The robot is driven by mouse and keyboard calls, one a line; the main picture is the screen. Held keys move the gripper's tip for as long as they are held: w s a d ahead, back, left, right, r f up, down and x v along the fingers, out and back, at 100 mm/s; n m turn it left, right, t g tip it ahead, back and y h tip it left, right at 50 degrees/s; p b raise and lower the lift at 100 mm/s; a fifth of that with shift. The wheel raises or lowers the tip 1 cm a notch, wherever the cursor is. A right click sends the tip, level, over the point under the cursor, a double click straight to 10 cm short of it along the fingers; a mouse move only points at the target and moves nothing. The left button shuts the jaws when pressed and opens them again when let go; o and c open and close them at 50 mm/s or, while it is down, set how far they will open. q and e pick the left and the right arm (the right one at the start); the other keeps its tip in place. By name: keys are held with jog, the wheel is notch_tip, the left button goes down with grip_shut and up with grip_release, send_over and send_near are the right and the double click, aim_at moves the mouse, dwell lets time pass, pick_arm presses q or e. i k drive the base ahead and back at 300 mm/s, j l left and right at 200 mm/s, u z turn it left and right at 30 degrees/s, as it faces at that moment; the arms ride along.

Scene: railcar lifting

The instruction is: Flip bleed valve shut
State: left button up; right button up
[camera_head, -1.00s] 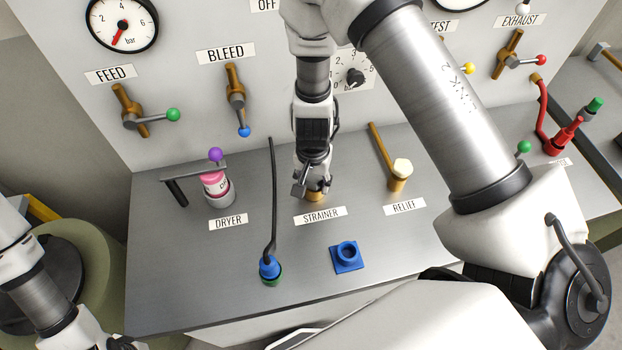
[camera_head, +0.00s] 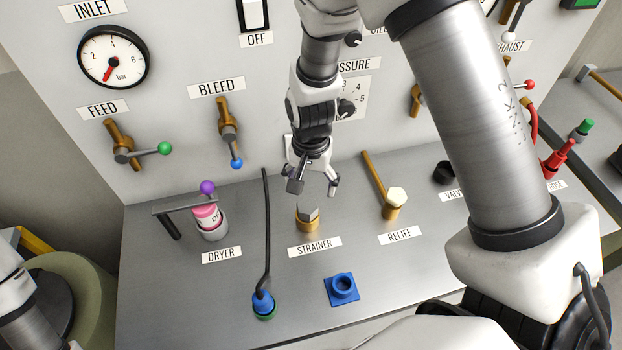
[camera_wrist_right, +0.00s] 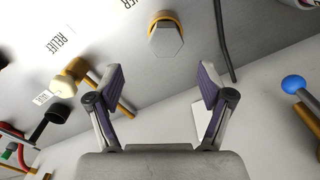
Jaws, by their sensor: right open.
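The bleed valve is a brass body (camera_head: 227,122) on the upright panel under the BLEED label (camera_head: 217,87). Its lever points down and ends in a blue ball (camera_head: 236,162); the ball also shows at the right edge of the right wrist view (camera_wrist_right: 293,84). My right gripper (camera_head: 314,188) is open and empty, above and behind the strainer, to the right of the bleed lever and apart from it. Its two fingers spread wide in the right wrist view (camera_wrist_right: 159,85). Of my left arm, only a part shows at the left edge; its gripper is not visible.
The brass strainer (camera_head: 307,219) stands below my right gripper. A black upright hose (camera_head: 266,230) rises between it and the dryer (camera_head: 209,218). The relief valve (camera_head: 391,205) stands to the right. The feed valve (camera_head: 122,155) with its green ball is left of bleed.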

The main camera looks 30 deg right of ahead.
aim_at(228, 132)
jog(key=k, duration=1)
